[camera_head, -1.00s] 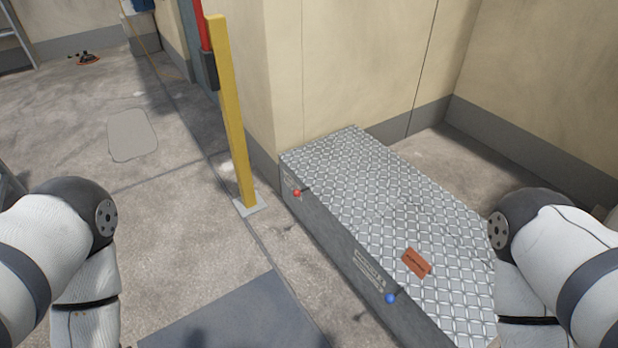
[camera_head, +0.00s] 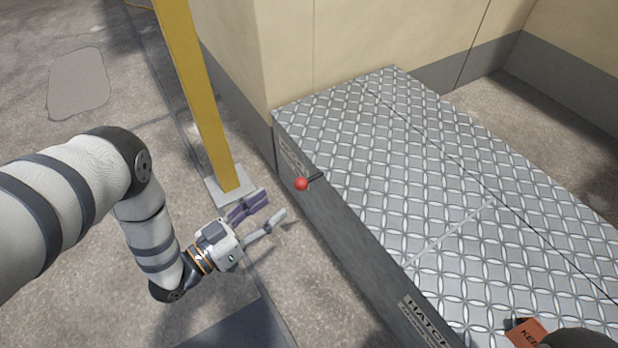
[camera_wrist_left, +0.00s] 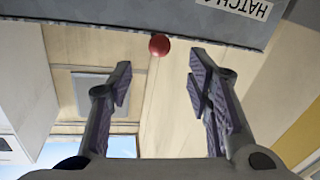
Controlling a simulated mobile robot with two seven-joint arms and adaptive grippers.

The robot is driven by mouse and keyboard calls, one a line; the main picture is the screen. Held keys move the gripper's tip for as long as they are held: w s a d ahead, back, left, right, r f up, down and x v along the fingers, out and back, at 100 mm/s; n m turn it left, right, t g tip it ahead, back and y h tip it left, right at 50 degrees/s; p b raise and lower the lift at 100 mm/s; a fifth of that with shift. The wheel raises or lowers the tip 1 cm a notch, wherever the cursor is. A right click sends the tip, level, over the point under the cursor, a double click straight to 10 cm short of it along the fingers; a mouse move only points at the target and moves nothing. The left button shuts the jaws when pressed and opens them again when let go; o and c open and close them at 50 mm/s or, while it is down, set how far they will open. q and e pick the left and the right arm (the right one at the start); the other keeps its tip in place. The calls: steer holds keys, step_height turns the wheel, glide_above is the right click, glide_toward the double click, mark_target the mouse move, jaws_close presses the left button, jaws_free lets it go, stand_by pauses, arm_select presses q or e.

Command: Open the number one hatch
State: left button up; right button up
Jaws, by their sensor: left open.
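The hatch box (camera_head: 400,170) has a grey diamond-plate top with a seam across it. A red ball knob (camera_head: 301,184) on a short dark stem sticks out near the far end of its front side. A small label (camera_head: 292,155) is beside it, too small to read. A nearer label (camera_head: 428,320) reads "HATCH", cut off. My left gripper (camera_head: 272,207) is open and empty, just left of and below the red knob, apart from it. In the left wrist view the red knob (camera_wrist_left: 159,45) shows between and beyond the fingertips. My right gripper is out of view.
A yellow post (camera_head: 199,95) on a grey foot (camera_head: 229,185) stands close behind my left gripper. A beige wall (camera_head: 300,45) rises behind the box. An orange tag (camera_head: 527,334) lies on the lid. Concrete floor at left is clear.

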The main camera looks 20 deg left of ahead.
mark_target(296, 188)
arm_select(q)
steer(key=b+x, duration=0.3)
steer(key=x, duration=0.6)
steer(key=shift+f, duration=0.1)
steer(key=shift+w+d, duration=0.2)
steer(key=shift+w, duration=0.2)
jaws_close()
